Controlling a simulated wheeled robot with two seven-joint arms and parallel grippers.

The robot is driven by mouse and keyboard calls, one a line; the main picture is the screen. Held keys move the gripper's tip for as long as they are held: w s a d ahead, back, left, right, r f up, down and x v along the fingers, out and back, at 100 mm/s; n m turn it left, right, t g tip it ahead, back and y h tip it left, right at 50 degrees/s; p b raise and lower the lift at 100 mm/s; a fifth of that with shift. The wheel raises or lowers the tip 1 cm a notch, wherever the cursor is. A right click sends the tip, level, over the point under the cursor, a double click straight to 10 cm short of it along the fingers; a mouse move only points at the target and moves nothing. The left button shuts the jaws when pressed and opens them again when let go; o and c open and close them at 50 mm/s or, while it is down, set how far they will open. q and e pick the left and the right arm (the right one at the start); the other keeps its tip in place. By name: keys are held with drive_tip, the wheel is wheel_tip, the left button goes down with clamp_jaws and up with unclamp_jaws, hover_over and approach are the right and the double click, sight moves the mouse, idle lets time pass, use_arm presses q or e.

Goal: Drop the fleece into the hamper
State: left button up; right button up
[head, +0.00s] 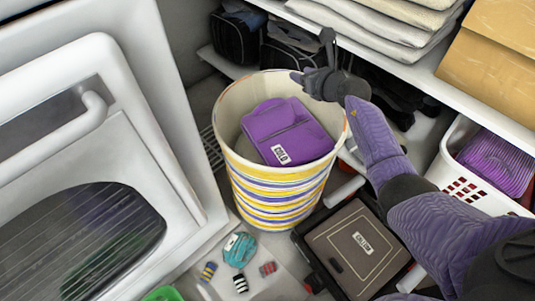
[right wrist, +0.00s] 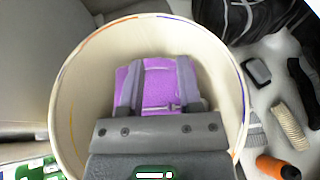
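The fleece is a folded purple bundle (head: 288,132) with a white label reading "COLD". It lies inside the round hamper (head: 278,188), which has yellow, white and blue stripes and a cream inner wall. My right gripper (head: 301,80) is over the hamper's back right rim, apart from the fleece in the head view. In the right wrist view its two fingers (right wrist: 160,82) are spread, with the purple fleece (right wrist: 158,88) showing between and beyond them. The hamper's rim (right wrist: 62,95) surrounds them. My left gripper is not in view.
A white appliance with a round dark door (head: 110,240) stands at left. Shelves with folded linens (head: 375,25) run behind. A white basket (head: 465,185) with purple cloth is at right. A dark case (head: 352,250) and small items lie in front of the hamper.

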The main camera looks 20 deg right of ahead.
use_arm(q)
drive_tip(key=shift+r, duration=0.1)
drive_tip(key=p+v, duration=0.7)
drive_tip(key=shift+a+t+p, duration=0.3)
drive_tip(key=shift+p, duration=0.1)
use_arm(e)
drive_tip(key=v, duration=1)
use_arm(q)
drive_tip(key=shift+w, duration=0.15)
